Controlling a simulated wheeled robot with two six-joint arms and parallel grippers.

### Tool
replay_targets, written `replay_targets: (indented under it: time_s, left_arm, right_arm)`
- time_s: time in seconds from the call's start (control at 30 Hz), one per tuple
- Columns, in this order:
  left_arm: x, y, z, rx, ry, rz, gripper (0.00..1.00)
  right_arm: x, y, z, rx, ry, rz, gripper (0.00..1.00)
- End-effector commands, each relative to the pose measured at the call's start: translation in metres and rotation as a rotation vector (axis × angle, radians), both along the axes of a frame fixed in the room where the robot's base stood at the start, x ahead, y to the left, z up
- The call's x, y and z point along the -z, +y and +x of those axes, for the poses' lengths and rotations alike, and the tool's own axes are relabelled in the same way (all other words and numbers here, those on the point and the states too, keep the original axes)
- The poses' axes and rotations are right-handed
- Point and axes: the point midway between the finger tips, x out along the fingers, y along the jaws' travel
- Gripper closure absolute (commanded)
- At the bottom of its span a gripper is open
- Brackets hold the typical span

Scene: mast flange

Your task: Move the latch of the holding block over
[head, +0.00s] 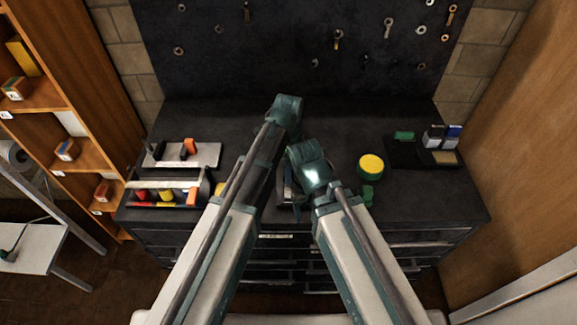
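My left arm (282,112) reaches from the lower left to the middle of the dark bench top. My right arm (309,165) reaches from the lower right and ends close beside it. The fingers of both grippers are hidden behind my arm links, so I cannot see whether they are open or hold anything. A small dark and grey shape (287,190) shows in the gap between the arms; I cannot tell whether it is the holding block or part of a gripper. No latch can be made out.
The bench top (226,122) is clear at the back. At left are a pale plate (207,155) with an orange piece and a tote (172,185) of coloured items. At right are a yellow-topped round tin (371,165), a green part (368,193) and a dark tray (402,155).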

Motion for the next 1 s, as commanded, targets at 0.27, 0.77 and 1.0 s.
replay_targets:
  time_s: [0.27, 0.77, 1.0]
  left_arm:
    - [-0.0003, 0.0, 0.0, 0.0, 0.0, 0.0, 0.38]
    - [-0.0002, 0.0, 0.0, -0.068, 0.0, 0.0, 0.66]
    - [-0.0002, 0.0, -0.0001, -0.248, 0.0, 0.0, 0.66]
  right_arm:
    - [-0.0003, -0.0001, 0.0, 0.0, 0.0, 0.0, 0.28]
    - [-0.0002, 0.0, 0.0, 0.0, 0.0, 0.0, 0.28]
    - [-0.0002, 0.0, 0.0, 0.0, 0.0, 0.0, 0.28]
